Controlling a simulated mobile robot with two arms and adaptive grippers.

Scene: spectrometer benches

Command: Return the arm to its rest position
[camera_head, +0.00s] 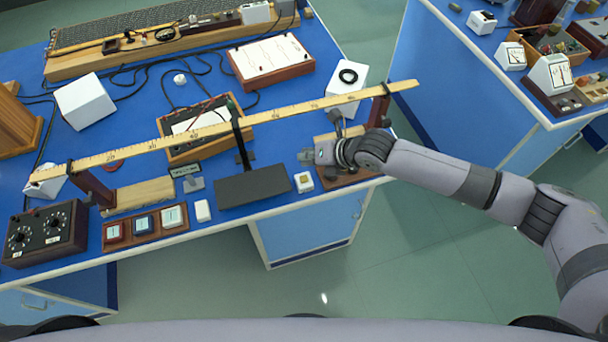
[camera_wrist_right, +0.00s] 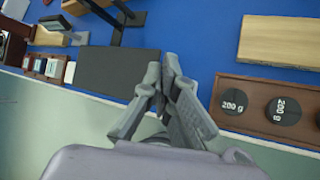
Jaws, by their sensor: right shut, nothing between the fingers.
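My right arm (camera_head: 440,170) reaches in from the right of the head view over the front edge of the blue bench (camera_head: 290,200). My right gripper (camera_head: 308,156) is shut and empty, above the bench's right front part. In the right wrist view the right gripper (camera_wrist_right: 170,62) has its fingertips together, with blue bench top beyond them. A wooden tray (camera_wrist_right: 228,118) with round dark weights, two marked 200 g, lies to the right of the fingers. A dark flat base plate (camera_wrist_right: 118,70) lies to their left. My left gripper is not in view.
A long wooden ruler (camera_head: 225,127) spans the bench on supports, just behind the gripper. A small white box (camera_head: 303,182) stands near the front edge. A second bench (camera_head: 480,70) with instruments stands at the right. Green floor (camera_head: 400,260) is clear in front.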

